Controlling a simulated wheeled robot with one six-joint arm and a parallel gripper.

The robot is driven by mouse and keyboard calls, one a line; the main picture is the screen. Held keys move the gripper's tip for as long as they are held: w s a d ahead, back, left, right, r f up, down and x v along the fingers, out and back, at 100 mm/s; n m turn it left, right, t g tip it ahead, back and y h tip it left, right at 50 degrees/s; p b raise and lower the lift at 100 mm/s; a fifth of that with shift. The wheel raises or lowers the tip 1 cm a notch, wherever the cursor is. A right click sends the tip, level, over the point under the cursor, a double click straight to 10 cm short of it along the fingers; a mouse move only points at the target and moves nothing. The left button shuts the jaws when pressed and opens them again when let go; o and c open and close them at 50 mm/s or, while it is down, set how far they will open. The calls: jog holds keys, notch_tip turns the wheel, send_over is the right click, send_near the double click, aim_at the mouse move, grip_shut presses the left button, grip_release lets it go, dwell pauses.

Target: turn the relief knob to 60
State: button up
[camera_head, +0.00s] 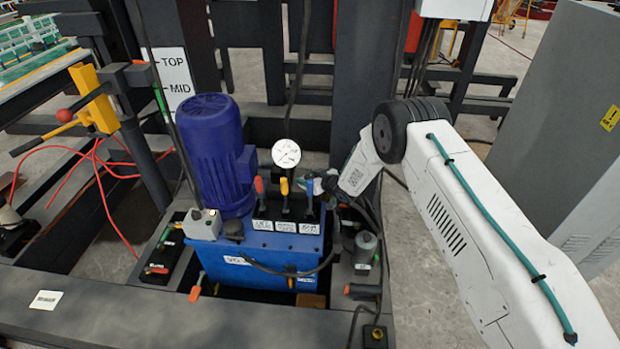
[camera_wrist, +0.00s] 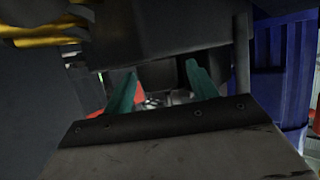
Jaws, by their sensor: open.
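A blue hydraulic unit (camera_head: 262,258) stands in the dark frame, with a blue motor (camera_head: 214,150) on its left. A round white gauge (camera_head: 286,153) rises above levers with a red, an orange (camera_head: 284,187) and a blue tip. I cannot tell for sure which part is the relief knob. My gripper (camera_head: 316,186) is just right of the levers, beside the blue-tipped one; contact is unclear. In the wrist view my gripper (camera_wrist: 162,70) has its two teal fingers apart, with dark parts and something reddish beyond them. Nothing is clearly between the fingers.
A grey box with a dark knob (camera_head: 203,223) sits at the unit's left front. A grey cylinder (camera_head: 366,246) stands on its right. Hoses and dark posts surround the unit. A yellow valve handle (camera_head: 92,108) is at left, a grey cabinet (camera_head: 560,130) at right.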

jog(key=c, duration=1)
jog(key=shift+w+n+g+y, duration=0.1)
jog(key=shift+n+g+y, duration=0.2)
jog(key=shift+n+g, duration=0.1)
jog(key=shift+n+g+y, duration=0.5)
jog(key=shift+n, duration=0.1)
jog(key=n+g+y, duration=0.2)
jog(key=n+g, duration=0.2)
jog(key=shift+f+g, duration=0.1)
jog(key=shift+g, duration=0.3)
jog(key=shift+n+g, duration=1.9)
jog(key=shift+g, duration=0.1)
jog(key=shift+a+n+g, duration=0.1)
jog(key=shift+n+g, duration=0.4)
jog(key=shift+g, duration=0.1)
jog(key=o, duration=1)
jog(key=shift+a, duration=0.1)
